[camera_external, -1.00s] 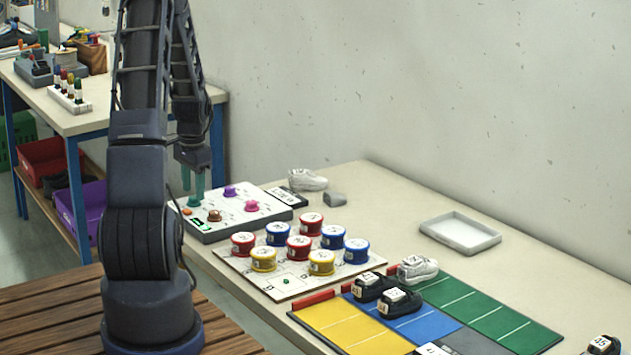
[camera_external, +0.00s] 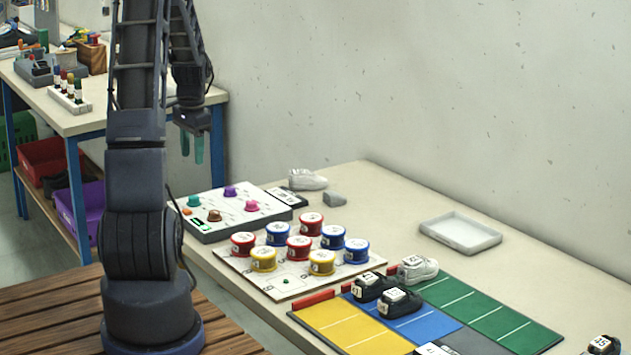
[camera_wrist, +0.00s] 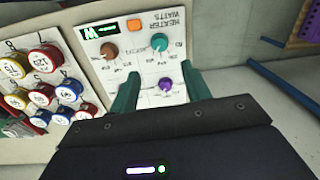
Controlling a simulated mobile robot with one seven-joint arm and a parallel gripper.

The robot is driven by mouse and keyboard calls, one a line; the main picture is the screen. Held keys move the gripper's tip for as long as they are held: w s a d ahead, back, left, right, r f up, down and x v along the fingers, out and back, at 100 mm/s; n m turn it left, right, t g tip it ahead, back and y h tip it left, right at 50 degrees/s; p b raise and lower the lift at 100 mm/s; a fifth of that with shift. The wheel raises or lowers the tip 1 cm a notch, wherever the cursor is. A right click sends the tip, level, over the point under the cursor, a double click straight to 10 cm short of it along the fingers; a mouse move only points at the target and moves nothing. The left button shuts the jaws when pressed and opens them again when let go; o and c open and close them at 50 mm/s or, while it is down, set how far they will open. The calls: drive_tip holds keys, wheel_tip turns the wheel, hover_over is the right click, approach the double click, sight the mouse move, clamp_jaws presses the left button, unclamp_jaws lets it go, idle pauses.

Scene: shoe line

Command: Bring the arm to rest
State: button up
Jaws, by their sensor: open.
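My gripper (camera_external: 192,147) hangs with its two green fingers pointing down, above and behind the heater panel (camera_external: 215,232) at the left end of the table. The fingers are apart and nothing is between them. In the wrist view my gripper (camera_wrist: 160,88) shows its green fingers spread over the heater panel (camera_wrist: 124,48), which carries brown, teal and purple knobs, an orange button and a small lit display. The gripper is clear of the panel in the external view.
A board (camera_external: 238,271) with several red, blue and yellow round pots is beside the panel. Yellow, blue and green lanes (camera_external: 345,325) with shoes lie to the right. A white tray (camera_external: 460,233) and white shoe (camera_external: 307,180) stand near the wall. A side bench (camera_external: 120,112) is at left.

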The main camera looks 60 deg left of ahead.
drive_tip(key=w+d+r+t, duration=0.1)
drive_tip(key=d+r, duration=0.5)
drive_tip(key=d, duration=0.3)
drive_tip(key=w+d+r+y, duration=0.1)
drive_tip(key=w+d+r, duration=0.1)
drive_tip(key=d+r, duration=0.5)
drive_tip(key=w+d+r+t, duration=0.1)
drive_tip(key=d+r, duration=0.3)
drive_tip(key=d, duration=0.7)
drive_tip(key=s+d+r+t, duration=0.1)
drive_tip(key=s+d+r, duration=0.1)
drive_tip(key=s+d, duration=0.6)
drive_tip(key=s+d+r+m+t+h, duration=0.1)
drive_tip(key=s+d+r, duration=0.2)
drive_tip(key=s+d, duration=0.4)
drive_tip(key=d, duration=0.7)
drive_tip(key=shift+s+d+r+t+h, duration=0.15)
drive_tip(key=shift+s+r+t+h, duration=0.1)
drive_tip(key=shift+s+t+h, duration=0.1)
